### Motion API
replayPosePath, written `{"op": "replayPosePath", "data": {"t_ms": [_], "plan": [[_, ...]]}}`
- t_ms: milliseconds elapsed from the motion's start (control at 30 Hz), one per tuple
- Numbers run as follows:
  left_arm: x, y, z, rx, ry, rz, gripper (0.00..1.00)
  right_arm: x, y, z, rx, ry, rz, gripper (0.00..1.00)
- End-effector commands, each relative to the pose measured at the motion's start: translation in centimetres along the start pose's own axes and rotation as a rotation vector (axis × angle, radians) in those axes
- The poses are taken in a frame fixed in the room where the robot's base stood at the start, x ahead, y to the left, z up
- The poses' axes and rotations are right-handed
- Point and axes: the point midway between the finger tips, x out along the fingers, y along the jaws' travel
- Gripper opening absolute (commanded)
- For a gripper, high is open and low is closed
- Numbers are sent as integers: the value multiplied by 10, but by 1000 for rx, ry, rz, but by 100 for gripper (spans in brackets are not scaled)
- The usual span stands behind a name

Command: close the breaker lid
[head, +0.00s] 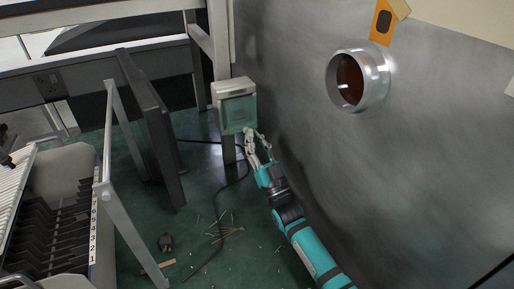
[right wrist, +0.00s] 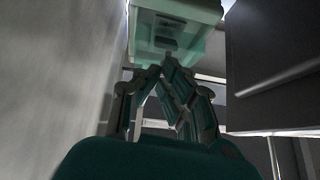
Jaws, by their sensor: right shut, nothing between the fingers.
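The breaker box (head: 234,88) is a small pale box on the frame post beside the big grey wall. A greenish see-through lid (head: 238,115) shows on its front, but I cannot tell clearly whether it is fully shut. In the right wrist view the box's greenish underside or lid (right wrist: 178,30) is at the top, just beyond the fingers. My right gripper (head: 254,134) is shut and empty, just below and right of the lid's lower edge. It also shows in the right wrist view (right wrist: 160,68); I cannot tell if it touches the lid. My left gripper is not in view.
The grey wall (head: 300,130) with a round metal port (head: 360,80) stands close on the right of my right arm. A dark upright panel (head: 158,130) and a numbered rack (head: 60,215) stand left. A black cable and small debris lie on the green floor (head: 215,255).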

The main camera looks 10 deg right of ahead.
Motion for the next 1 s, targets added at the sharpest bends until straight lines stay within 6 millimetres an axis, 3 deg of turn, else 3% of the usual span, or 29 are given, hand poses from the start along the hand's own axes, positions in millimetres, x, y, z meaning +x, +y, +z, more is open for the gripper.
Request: {"op": "replayPosePath", "data": {"t_ms": [67,533,1000], "plan": [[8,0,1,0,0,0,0,0,0,6,0,2,0,0],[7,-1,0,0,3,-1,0,-1,1,6,1,-1,0,0],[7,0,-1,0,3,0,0,-67,1,6,0,-3,0,0]]}}
